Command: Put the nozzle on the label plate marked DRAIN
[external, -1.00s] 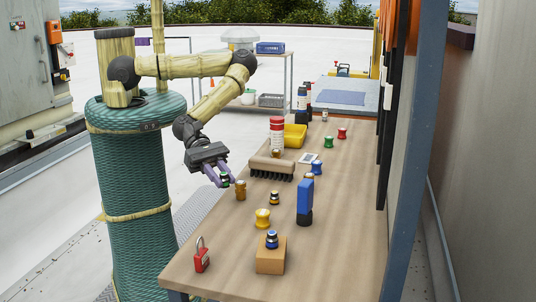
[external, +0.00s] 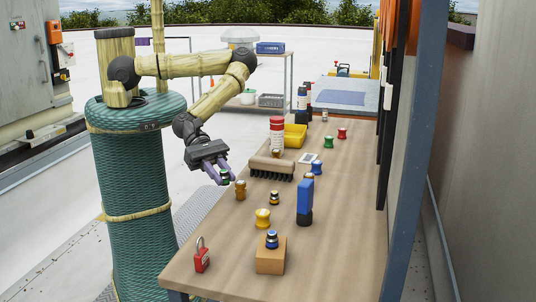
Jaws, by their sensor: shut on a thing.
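My gripper (external: 220,176) is shut on a small nozzle-like piece with a green and a pale band (external: 225,177). It holds the piece at the left edge of the bench, just left of an amber-brown fitting (external: 240,190). The fingers partly hide the piece. A small white plate with a dark patch (external: 309,158) lies on the bench behind the brush. Its marking is too small to read, and I cannot make out the word DRAIN anywhere.
On the wooden bench (external: 220,262) stand a brush (external: 271,167), a blue upright tool (external: 305,201), a yellow fitting (external: 262,218), a wooden block (external: 270,261) topped by a dark-blue fitting, and a red padlock (external: 202,257). The front right of the bench is clear.

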